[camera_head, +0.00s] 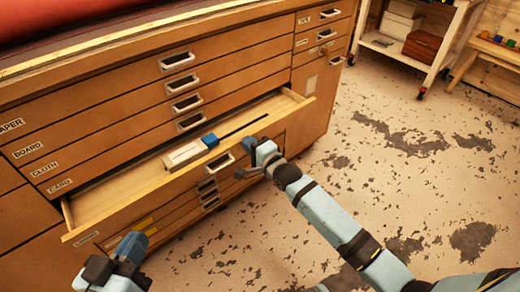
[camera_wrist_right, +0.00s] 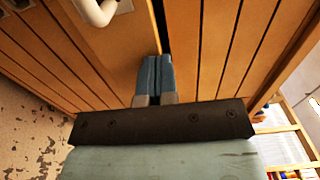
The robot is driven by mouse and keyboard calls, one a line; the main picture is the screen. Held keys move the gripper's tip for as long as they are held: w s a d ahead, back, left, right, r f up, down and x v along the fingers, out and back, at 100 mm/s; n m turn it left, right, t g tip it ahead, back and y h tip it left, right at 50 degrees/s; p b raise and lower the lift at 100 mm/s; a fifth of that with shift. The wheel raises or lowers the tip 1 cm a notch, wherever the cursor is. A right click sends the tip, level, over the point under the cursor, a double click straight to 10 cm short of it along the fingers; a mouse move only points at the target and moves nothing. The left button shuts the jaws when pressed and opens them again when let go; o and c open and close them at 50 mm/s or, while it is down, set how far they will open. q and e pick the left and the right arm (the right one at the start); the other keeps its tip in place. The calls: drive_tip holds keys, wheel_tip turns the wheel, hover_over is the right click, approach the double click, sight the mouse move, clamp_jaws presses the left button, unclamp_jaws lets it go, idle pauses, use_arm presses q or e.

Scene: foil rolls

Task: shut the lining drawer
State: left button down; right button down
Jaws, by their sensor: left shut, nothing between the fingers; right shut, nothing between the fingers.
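The open drawer (camera_head: 215,162), which I take to be the lining drawer, juts out of the wooden cabinet; the small label on its front is too small to read. A pale block with a blue end (camera_head: 185,155) and a thin dark rod (camera_head: 245,127) lie inside. My right gripper (camera_head: 250,147) is shut and empty at the drawer front, right of its handle (camera_head: 220,162). The right wrist view shows its fingers (camera_wrist_right: 152,75) together against or close to a wooden panel; contact is unclear. My left gripper (camera_head: 134,243) is shut and empty, below the drawer's left front corner.
Shut drawers with metal handles (camera_head: 177,61) lie above the open one, and more lie below it. A red roll (camera_head: 60,15) rests on the cabinet top. A wheeled shelf (camera_head: 400,50) stands at the back right. The speckled floor (camera_head: 440,190) on the right is clear.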

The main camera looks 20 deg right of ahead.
sight(230, 137)
drive_tip(key=x, duration=0.9)
drive_tip(key=shift+f, duration=0.1)
drive_tip(key=shift+w+a, duration=0.2)
drive_tip(key=shift+w, duration=0.3)
